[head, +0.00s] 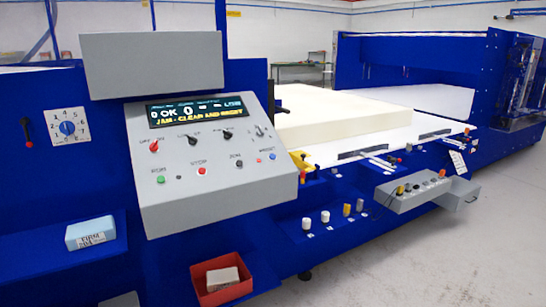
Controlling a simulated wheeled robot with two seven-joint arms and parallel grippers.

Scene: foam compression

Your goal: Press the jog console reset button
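A grey sloped console (215,165) stands on the blue machine, left of centre. Its lit display (197,111) shows a yellow line that seems to read "JAM - CLEAR AND RESET". Along its lower row are a green button (161,180), a red button (201,171), a dark control and, at the right end, a small blue button (272,156) under a label that looks like "RESET". A smaller grey control box (415,190) with several knobs and buttons sits further right; its labels are too small to read. Neither of my grippers is in view.
A large cream foam block (340,113) lies on the machine bed. A red bin (222,279) holding a pale block stands below the console. A blue-and-white box (90,232) lies on the left ledge. Open grey floor (440,265) is at the lower right.

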